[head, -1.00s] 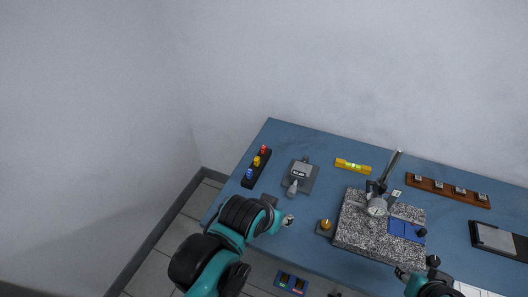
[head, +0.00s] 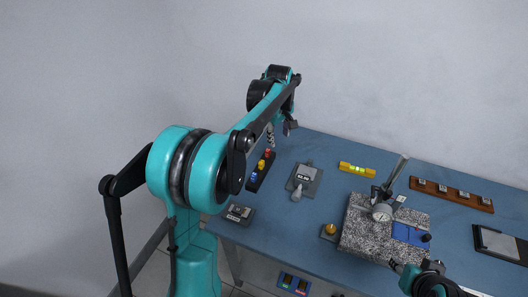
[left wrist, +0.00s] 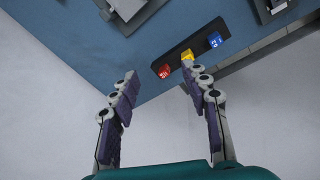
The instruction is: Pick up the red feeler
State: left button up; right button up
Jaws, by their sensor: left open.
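The red feeler (head: 268,153) stands at the far end of a narrow black holder (head: 251,186) on the left of the blue table. It also shows in the left wrist view (left wrist: 164,72), between and beyond the fingertips. The yellow feeler (head: 261,165) and the blue feeler (head: 254,175) stand in the same holder. My left gripper (head: 281,131) is open and empty, above and near the red feeler, apart from it; its fingers also show in the left wrist view (left wrist: 162,79). My right gripper (head: 396,266) is near the front of the granite block, partly seen.
A yellow level (head: 357,169), a granite block (head: 360,232) with a dial gauge (head: 382,212), and a wooden rack (head: 452,195) are further right. A small device (head: 238,213) lies at the front left edge.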

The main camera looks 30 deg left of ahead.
aim_at(268, 150)
pick_arm(q)
jog(key=w+a+f+n, duration=0.1)
jog(key=w+a+f, duration=0.1)
jog(key=f, duration=0.1)
jog(key=w+a+f+n+g, duration=0.1)
jog(key=w+a+f+n, duration=0.1)
jog(key=a+f, duration=0.1)
jog(key=w+a+f+n+g, duration=0.1)
jog(key=w+a+f+n, duration=0.1)
jog(key=f, duration=0.1)
jog(key=shift+w+a+f, duration=0.2)
jog(key=shift+w, duration=0.2)
notch_tip(268, 150, down, 4)
jog(key=shift+r, duration=0.25)
notch_tip(268, 150, down, 5)
jog(key=shift+s+r+b, duration=0.1)
jog(key=shift+b, duration=1)
pick_arm(e)
jog(key=shift+w+a+f, duration=0.15)
jog(key=shift+a+f, duration=0.2)
jog(key=shift+f, duration=0.15)
jog(key=shift+w+a+f, duration=0.15)
jog(key=shift+a+f, duration=0.2)
jog(key=shift+f, duration=0.15)
pick_arm(q)
jog(key=shift+r, duration=0.1)
jog(key=c, duration=1)
